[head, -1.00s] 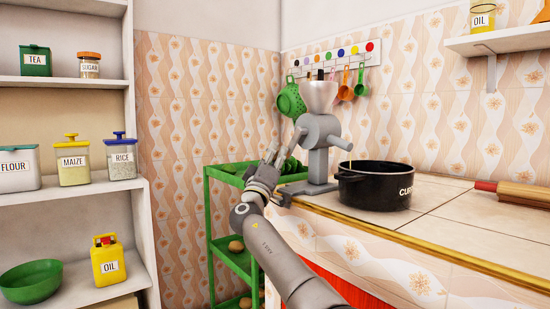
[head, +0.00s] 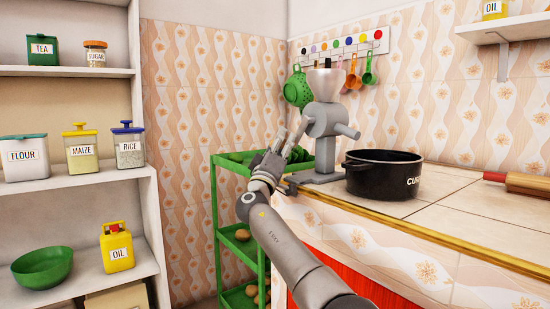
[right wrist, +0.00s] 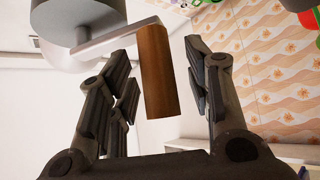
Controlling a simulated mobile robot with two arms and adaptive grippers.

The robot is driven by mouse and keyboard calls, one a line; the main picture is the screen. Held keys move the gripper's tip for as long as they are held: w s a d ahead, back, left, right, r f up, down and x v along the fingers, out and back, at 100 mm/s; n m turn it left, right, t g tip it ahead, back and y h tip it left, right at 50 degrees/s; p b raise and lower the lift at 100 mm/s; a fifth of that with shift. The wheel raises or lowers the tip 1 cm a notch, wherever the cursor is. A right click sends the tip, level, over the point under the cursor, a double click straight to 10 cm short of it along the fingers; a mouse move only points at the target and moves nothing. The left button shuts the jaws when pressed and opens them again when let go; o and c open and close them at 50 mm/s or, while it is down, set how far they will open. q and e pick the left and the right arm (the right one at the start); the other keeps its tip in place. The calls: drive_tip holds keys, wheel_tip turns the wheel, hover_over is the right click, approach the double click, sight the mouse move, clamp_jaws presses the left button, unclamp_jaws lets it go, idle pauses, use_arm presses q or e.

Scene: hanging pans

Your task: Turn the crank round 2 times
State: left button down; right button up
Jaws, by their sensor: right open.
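The grey grinder (head: 322,122), with a pale funnel on top, stands upright at the counter's left end. Its crank's brown wooden handle (right wrist: 157,75) shows in the right wrist view, joined to a grey crank arm (right wrist: 115,35). My right gripper (head: 281,140) is at the grinder's left side. In the right wrist view its fingers (right wrist: 160,85) are spread on both sides of the handle, with gaps visible between them and the wood. In the head view the handle is hidden behind the gripper. My left gripper is not in view.
A black pot (head: 383,175) stands right of the grinder, near its spout. A rolling pin (head: 518,183) lies farther right on the tiled counter (head: 440,205). A green rack (head: 216,205) stands just left of the counter. Utensils hang on the wall behind.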

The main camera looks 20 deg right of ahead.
drive_tip(key=v, duration=1.2)
